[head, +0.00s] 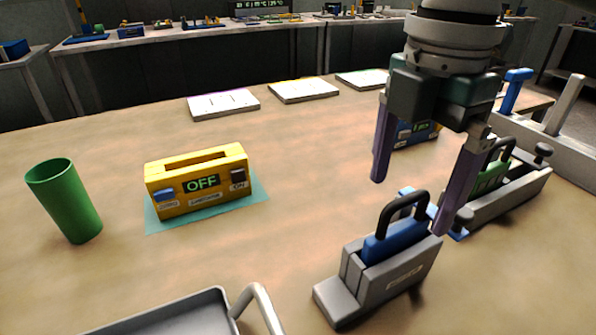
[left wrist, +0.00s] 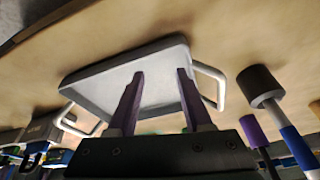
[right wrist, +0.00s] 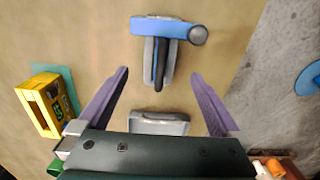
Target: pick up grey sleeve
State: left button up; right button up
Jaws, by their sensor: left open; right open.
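A grey sleeve (head: 400,283) stands on the table at the lower right of the head view, around a blue block (head: 392,243) with a black loop handle (head: 400,212). A second grey holder (head: 510,200) behind it has a green block (head: 490,177) and black handle. My right gripper (head: 408,206) is open and empty, above and around the handle area; one fingertip overlaps the sleeve's right end in view. In the right wrist view a grey hollow piece (right wrist: 160,123) lies between the open fingers. My left gripper (left wrist: 158,73) is open and empty over a grey tray (left wrist: 95,85).
A yellow box (head: 200,185) reading OFF stands on a teal mat (head: 259,187), with a green cup (head: 66,200) to its left. White plates (head: 224,104) lie along the far edge. The tray's handle shows at the bottom. The table centre is clear.

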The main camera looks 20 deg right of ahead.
aim_at(396, 229)
jog(key=f, duration=0.4)
jog(key=shift+s+a, duration=0.1)
jog(key=shift+s, duration=0.15)
jog(key=shift+w+f+b, duration=0.2)
jog(key=shift+f+b, duration=0.3)
jog(key=shift+f, duration=2.2)
grip_shut()
